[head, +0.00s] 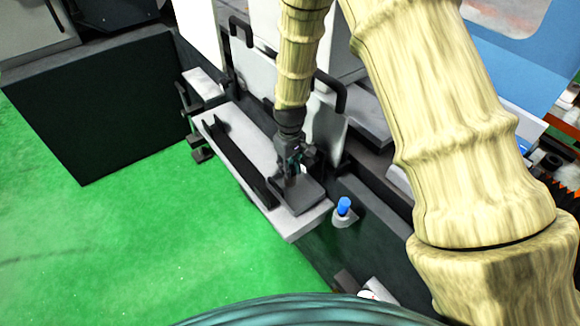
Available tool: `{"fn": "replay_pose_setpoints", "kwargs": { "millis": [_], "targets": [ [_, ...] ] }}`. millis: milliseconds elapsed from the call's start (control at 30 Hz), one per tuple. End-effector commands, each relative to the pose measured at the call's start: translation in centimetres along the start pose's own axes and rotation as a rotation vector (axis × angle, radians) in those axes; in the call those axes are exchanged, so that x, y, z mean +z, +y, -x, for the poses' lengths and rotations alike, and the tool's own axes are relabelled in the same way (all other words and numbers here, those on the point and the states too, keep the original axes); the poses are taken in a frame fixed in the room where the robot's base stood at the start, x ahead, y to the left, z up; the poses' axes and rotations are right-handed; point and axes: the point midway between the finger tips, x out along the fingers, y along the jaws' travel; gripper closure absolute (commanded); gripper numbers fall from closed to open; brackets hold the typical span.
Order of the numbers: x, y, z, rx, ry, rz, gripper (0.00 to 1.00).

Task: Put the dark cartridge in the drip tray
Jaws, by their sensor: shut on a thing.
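My gripper (292,172) points down over the right end of a pale grey ledge on the machine's front. It is shut on the dark cartridge, which is small, dark and hard to tell apart from the fingers. A dark, flat, shallow tray (305,197), which looks like the drip tray, lies on the ledge right under the gripper. I cannot tell whether the cartridge touches the tray. My arm hides part of the area behind the gripper.
The pale ledge (218,131) carries a long dark rail (240,163) left of the gripper. A blue-topped knob (344,206) stands just right of the tray. A pale panel with dark handles (327,130) rises behind. The green floor in front is clear.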

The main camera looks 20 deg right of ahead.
Motion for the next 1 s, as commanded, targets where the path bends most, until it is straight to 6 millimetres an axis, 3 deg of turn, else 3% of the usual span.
{"fn": "replay_pose_setpoints", "kwargs": {
  "millis": [467,500,600,1000],
  "targets": [
    [0.02,-0.03,-0.95,0.0,0.0,0.0,1.0],
    [0.01,-0.03,-0.9,0.0,0.0,0.0,0.7],
    [0.02,-0.03,-0.89,0.0,0.0,0.0,0.55],
    [-0.01,-0.02,-0.5,0.0,0.001,0.0,0.55]
  ]
}}
